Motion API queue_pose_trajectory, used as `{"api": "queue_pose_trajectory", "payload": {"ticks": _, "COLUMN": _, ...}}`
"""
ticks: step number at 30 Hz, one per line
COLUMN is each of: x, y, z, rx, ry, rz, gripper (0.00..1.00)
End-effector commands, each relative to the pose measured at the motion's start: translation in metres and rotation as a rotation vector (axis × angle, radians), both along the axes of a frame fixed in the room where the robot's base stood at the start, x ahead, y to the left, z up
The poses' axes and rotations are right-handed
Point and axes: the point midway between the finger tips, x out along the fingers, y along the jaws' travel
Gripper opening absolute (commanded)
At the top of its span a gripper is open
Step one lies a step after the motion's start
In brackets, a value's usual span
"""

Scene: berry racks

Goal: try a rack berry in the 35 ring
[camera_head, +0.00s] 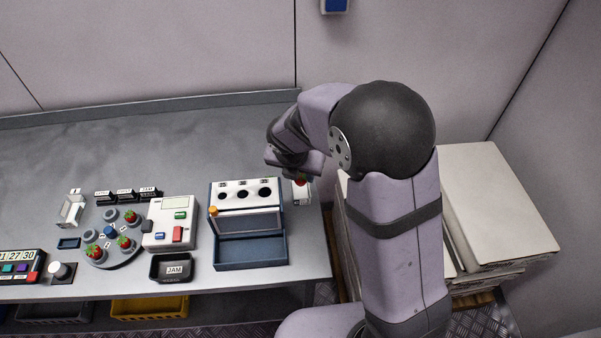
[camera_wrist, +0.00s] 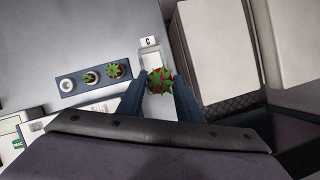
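In the wrist view my gripper (camera_wrist: 160,86) has its two dark fingers on either side of a red berry with green leaves (camera_wrist: 161,80). The fingertips lie close to the berry's sides, and I cannot tell whether they touch it. The berry appears over a white block with a plate marked C (camera_wrist: 150,42). A red berry (camera_head: 300,183) also shows just under my gripper in the head view, where my arm hides the fingers. No ring marked 35 is readable.
A blue-framed rack with three dark holes (camera_head: 244,210) stands left of my gripper. Farther left are a white device (camera_head: 170,223), a black JAM tray (camera_head: 172,267) and a round grey plate with several strawberries (camera_head: 124,257). Pale stacked boxes (camera_head: 500,200) stand right of the table.

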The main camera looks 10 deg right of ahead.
Motion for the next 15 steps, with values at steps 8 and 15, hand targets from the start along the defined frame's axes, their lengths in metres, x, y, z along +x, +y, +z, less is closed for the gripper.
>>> {"api": "queue_pose_trajectory", "payload": {"ticks": 8, "x": 0.0, "y": 0.0, "z": -0.024, "rx": 0.0, "ry": 0.001, "rz": 0.0, "gripper": 0.28}}
{"api": "queue_pose_trajectory", "payload": {"ticks": 15, "x": 0.0, "y": 0.0, "z": -0.037, "rx": -0.001, "ry": 0.0, "rz": 0.0, "gripper": 0.28}}
